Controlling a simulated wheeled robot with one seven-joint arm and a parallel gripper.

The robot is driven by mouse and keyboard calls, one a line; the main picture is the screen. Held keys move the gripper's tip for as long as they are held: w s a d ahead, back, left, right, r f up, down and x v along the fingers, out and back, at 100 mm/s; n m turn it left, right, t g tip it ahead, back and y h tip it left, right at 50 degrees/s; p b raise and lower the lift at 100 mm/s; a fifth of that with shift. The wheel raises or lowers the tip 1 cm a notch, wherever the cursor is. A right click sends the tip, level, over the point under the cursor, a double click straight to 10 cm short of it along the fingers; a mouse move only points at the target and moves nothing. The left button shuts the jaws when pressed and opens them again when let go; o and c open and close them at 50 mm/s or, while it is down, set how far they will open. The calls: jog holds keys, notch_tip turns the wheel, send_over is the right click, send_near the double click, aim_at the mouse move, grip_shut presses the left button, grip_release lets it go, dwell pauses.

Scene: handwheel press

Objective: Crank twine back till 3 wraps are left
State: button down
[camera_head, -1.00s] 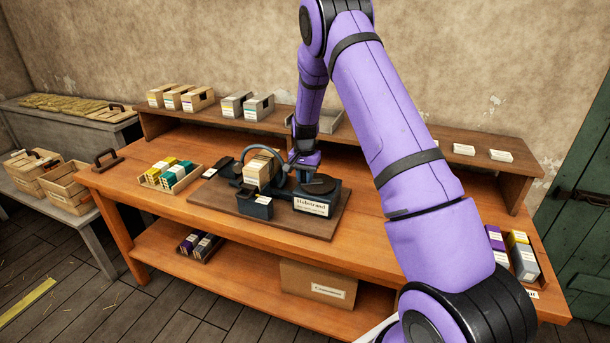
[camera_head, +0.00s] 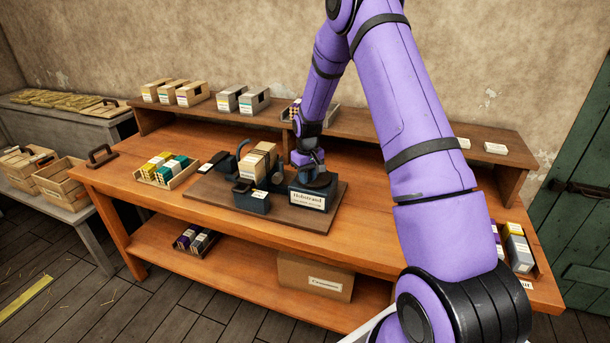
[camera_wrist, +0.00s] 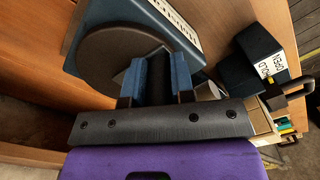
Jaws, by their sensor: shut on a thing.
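The twine press (camera_head: 232,190) stands on a dark board on the workbench, with a pale block bundle (camera_head: 262,160) upright in its middle. Dark bands cross the bundle; I cannot count the twine wraps. A dark curved ring (camera_head: 243,149) shows partly beside the bundle. My gripper (camera_head: 308,166) is over this disc, shut on the crank's grip. In the wrist view, the blue fingers (camera_wrist: 157,82) close around a dark piece at the disc, which they mostly hide.
A tray of coloured blocks (camera_head: 167,171) lies left of the press. Boxes (camera_head: 188,94) stand on the back shelf. A carton (camera_head: 312,277) sits on the lower shelf. More blocks (camera_head: 517,249) stand at the bench's right end. Bare bench lies in front of the board.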

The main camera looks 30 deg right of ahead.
jog(key=shift+s+d+n, duration=0.2)
jog(key=shift+s+n, duration=0.1)
jog(key=shift+n, duration=0.6)
jog(key=c, duration=1)
grip_release()
jog(key=shift+o, duration=0.2)
jog(key=shift+r, duration=0.1)
notch_tip(320, 180, up, 11)
jog(key=shift+f, duration=0.15)
